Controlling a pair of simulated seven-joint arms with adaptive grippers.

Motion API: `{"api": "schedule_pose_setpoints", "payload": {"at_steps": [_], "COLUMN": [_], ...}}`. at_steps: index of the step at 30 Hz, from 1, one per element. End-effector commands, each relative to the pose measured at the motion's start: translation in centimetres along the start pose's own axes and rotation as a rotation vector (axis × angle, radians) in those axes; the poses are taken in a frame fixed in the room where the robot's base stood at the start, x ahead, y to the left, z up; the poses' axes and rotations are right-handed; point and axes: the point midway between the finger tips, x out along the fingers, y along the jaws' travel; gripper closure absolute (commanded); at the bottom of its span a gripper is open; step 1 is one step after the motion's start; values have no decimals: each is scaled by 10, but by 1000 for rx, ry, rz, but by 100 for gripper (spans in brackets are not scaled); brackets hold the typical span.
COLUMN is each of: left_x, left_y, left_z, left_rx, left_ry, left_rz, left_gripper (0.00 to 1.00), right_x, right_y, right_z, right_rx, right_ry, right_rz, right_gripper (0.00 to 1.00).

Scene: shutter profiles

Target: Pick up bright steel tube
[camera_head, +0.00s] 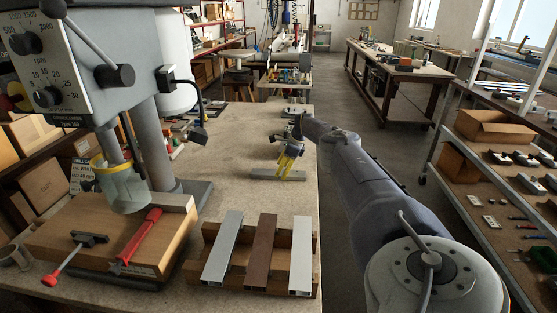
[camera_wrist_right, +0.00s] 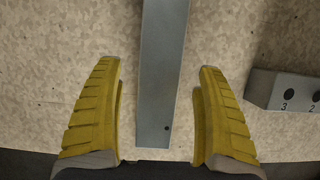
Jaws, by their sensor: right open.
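A wooden rack (camera_head: 209,232) at the front of the bench holds three square tubes side by side. The left one is pale grey (camera_head: 223,248), the middle one brown (camera_head: 262,250) and the right one bright silver (camera_head: 301,255). My right gripper (camera_head: 288,172) is well behind the rack, low over a grey bar (camera_head: 266,174). In the right wrist view my right gripper (camera_wrist_right: 160,110) is open. A flat grey bar (camera_wrist_right: 163,70) with a small dark hole lies between its yellow fingers, with gaps on both sides. My left gripper is not in view.
A drill press (camera_head: 75,60) stands at the left, with a red-handled tool (camera_head: 139,238) on a wooden board before it. A grey block marked 3 and 2 (camera_wrist_right: 285,92) lies right of the fingers in the wrist view.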

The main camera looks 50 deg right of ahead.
Motion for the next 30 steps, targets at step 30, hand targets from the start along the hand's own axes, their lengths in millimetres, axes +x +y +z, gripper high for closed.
{"api": "schedule_pose_setpoints", "payload": {"at_steps": [30], "left_x": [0], "left_y": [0], "left_z": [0], "left_rx": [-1], "left_ry": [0], "left_rz": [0], "left_gripper": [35], "right_x": [21], "right_y": [1], "right_z": [0], "right_rx": [0], "right_ry": [-2], "right_rz": [-1], "right_gripper": [54]}}
